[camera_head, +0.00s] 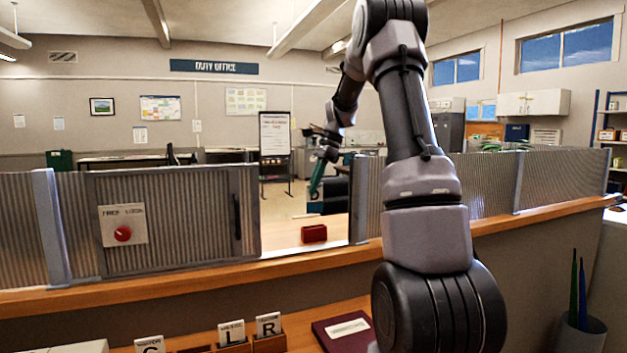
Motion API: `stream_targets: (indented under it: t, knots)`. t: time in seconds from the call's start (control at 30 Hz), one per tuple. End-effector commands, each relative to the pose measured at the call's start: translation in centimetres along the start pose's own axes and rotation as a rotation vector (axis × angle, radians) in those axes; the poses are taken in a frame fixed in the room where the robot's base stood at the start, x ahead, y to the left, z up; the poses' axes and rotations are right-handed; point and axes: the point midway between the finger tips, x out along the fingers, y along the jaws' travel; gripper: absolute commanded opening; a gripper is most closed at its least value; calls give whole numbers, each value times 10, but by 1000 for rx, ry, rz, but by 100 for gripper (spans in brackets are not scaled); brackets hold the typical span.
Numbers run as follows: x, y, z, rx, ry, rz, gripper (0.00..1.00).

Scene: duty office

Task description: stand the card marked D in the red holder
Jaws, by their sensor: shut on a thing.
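The red holder (314,233) is a small red block on the counter ledge, in the open gap between the ribbed panels. My arm reaches over the counter, and my gripper (315,192) points down above the holder.
Ribbed panels (170,215) flank the gap, the left one bearing a red knob (123,233). Lettered cards, including L (231,331) and R (268,324), stand in wooden holders at the front. A dark red book (345,332) and a pen cup (580,335) are at front right.

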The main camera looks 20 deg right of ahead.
Motion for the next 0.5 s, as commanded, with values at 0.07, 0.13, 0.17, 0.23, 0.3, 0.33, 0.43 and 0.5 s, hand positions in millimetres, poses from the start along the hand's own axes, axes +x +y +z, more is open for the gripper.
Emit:
stream_targets:
  t: [0.07, 0.13, 0.17, 0.23, 0.3, 0.33, 0.43, 0.5]
  knots:
    - [6, 0, -3, 1, 0, 1, 0]
    - [11, 0, -5, 0, 0, 1, 0]
    - [14, 0, -6, 0, 0, 1, 0]
    - [19, 0, -8, 0, -1, 1, 0]
    - [24, 0, -10, 0, 0, 0, 0]
    - [26, 0, -11, 0, 0, 0, 0]
    - [34, 0, -14, 0, 0, 1, 0]
    - [39, 0, -16, 1, 0, 2, 0]
